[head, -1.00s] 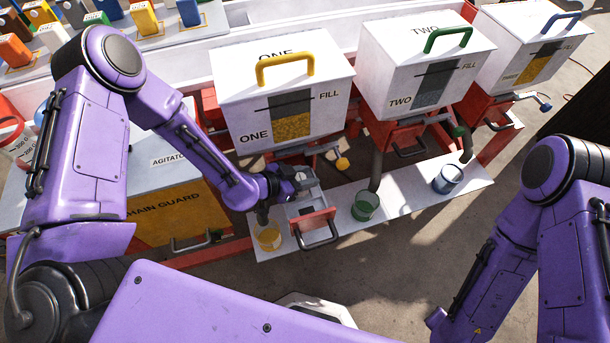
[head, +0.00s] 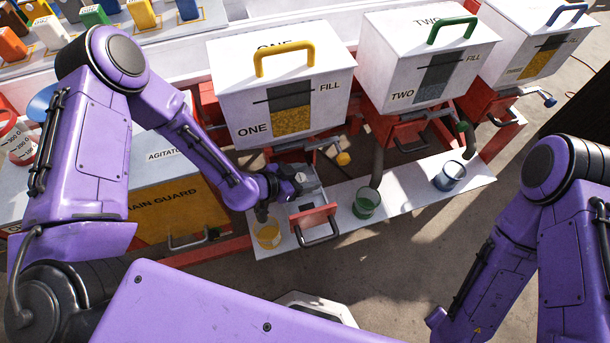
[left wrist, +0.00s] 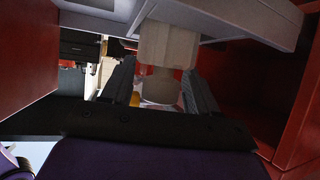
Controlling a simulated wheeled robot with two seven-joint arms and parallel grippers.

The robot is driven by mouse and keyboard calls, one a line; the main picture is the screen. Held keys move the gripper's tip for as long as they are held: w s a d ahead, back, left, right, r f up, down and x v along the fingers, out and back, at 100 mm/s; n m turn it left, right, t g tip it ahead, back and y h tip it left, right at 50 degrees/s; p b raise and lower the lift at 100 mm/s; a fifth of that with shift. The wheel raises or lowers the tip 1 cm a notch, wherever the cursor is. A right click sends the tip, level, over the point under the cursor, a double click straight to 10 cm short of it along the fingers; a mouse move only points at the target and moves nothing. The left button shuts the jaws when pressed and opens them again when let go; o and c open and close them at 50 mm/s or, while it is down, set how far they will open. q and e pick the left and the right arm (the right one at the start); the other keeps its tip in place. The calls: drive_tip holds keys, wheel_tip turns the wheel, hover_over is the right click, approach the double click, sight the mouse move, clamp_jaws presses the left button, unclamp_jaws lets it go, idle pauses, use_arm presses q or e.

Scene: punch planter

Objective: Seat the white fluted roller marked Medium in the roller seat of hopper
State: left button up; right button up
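My left gripper (head: 297,186) is low in front of hopper one (head: 280,95), over the pulled-out grey seat frame (head: 318,200) with a red front. In the left wrist view, a pale, ribbed roller (left wrist: 166,50) with a rounded lower end stands between the two fingers (left wrist: 160,80). The fingers lie close along its sides and appear shut on it. Its upper part runs up beside a light grey panel (left wrist: 240,22). Its marking is not readable, and whether it touches the seat is hidden. My right gripper is outside the head view; only its arm shows.
A yellow cup (head: 268,236), a green cup (head: 366,203) and a blue cup (head: 449,177) stand on a white shelf (head: 405,198). Hopper two (head: 425,70) stands to the right. Red walls (left wrist: 30,50) flank the gripper closely. The agitator box (head: 180,205) is to the left.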

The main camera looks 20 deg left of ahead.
use_arm(q)
drive_tip(key=v, duration=1)
drive_tip(key=shift+s+a+r, duration=0.1)
drive_tip(key=shift+s+a, duration=0.1)
drive_tip(key=shift+a, duration=0.05)
drive_tip(key=s+a+f+n+g+y, duration=0.2)
drive_tip(key=s+a+f+n+y, duration=0.1)
drive_tip(key=s+a+f+n, duration=0.1)
drive_tip(key=s+a+f+n+g+y, duration=0.2)
drive_tip(key=s+a+f+n+y, duration=0.2)
drive_tip(key=s, duration=0.4)
drive_tip(key=s+a+f+n+g+y, duration=0.2)
drive_tip(key=s+a+f+n+y, duration=0.2)
drive_tip(key=s+f+n, duration=0.2)
drive_tip(key=shift+f+n, duration=0.25)
drive_tip(key=shift+n, duration=0.35)
drive_tip(key=shift+w, duration=0.1)
